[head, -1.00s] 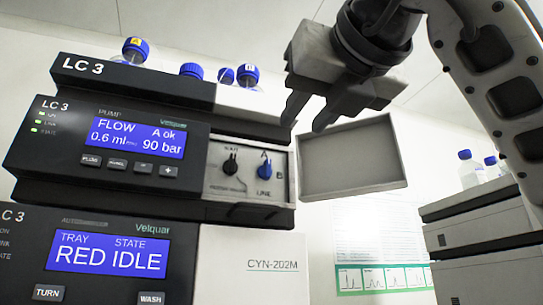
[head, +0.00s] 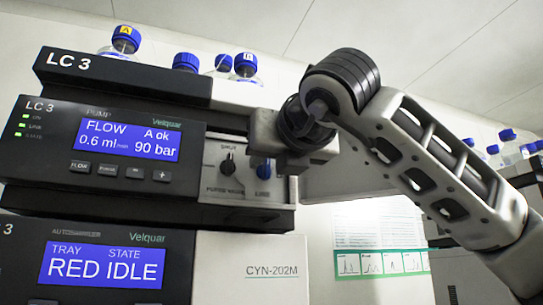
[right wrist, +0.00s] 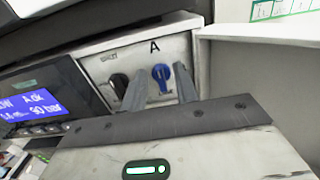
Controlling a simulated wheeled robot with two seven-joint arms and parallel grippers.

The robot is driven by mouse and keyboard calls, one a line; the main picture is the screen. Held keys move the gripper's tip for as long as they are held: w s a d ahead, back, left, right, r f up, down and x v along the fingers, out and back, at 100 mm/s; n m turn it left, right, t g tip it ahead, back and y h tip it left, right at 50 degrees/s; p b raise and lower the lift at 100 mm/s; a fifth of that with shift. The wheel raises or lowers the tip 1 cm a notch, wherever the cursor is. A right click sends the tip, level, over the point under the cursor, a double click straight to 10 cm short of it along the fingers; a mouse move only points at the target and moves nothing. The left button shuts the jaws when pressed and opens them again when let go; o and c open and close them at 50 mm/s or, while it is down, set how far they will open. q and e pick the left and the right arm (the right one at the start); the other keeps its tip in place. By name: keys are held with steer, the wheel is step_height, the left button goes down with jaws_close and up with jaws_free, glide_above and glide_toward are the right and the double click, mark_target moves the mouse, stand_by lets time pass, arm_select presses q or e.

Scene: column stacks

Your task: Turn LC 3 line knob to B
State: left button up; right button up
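The LC 3 pump module (head: 100,145) shows FLOW 0.6 ml and 90 bar. Its blue line knob (head: 263,168) is partly covered by my right gripper (head: 268,150) in the head view. In the right wrist view the blue knob (right wrist: 161,78) sits below the letter A, its handle roughly upright. My right gripper (right wrist: 161,84) is open, its fingers reaching toward the panel on either side of the blue knob; I cannot tell whether they touch it. The B mark is hidden. My left gripper is not in view.
A black knob (head: 228,165) sits just left of the blue one; it also shows in the right wrist view (right wrist: 121,84). An open cover (head: 350,180) stands out at the panel's right side. Blue-capped bottles (head: 126,39) stand on top of the stack.

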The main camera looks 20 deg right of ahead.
jaws_close()
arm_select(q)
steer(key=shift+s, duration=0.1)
